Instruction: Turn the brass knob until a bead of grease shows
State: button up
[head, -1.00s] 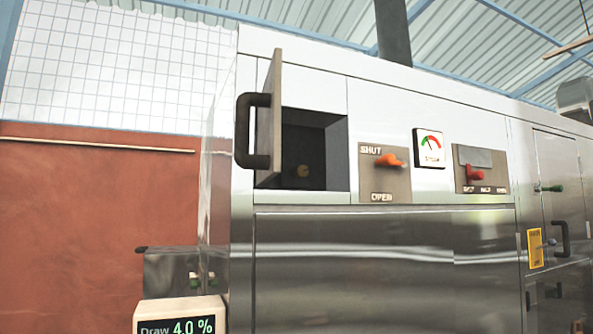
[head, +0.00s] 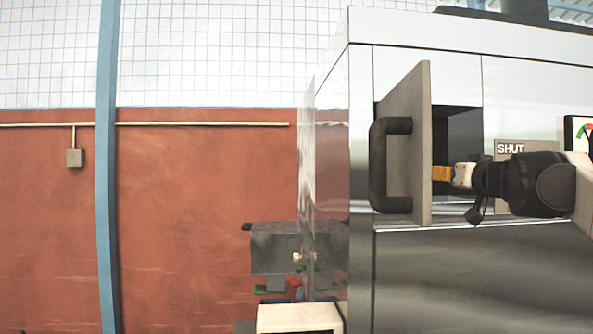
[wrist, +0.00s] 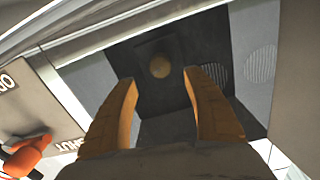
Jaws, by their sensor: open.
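The round brass knob (wrist: 160,66) sits on a dark plate at the back of the recess (wrist: 188,32) in the wrist view. My gripper (wrist: 161,83) is open, its two orange fingers apart with the knob showing between and beyond their tips. No contact with the knob shows. In the head view my gripper (head: 440,173) points left into the recess opening, behind the open door (head: 408,140). The door hides the fingertips and the knob there. I see no bead of grease; the area beneath the knob is dark.
The open door with its black handle (head: 379,165) stands left of my gripper. An orange lever (wrist: 27,152) on the SHUT/OPEN plate (head: 515,148) is close beside the arm. A slotted round vent (wrist: 260,64) shows on the recess's side. A red wall (head: 200,210) is farther left.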

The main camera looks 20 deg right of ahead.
jog(key=p+x, duration=0.2)
jog(key=x, duration=0.7)
jog(key=shift+w+f+p, duration=0.1)
jog(key=shift+w+p, duration=0.2)
jog(key=c, duration=1.2)
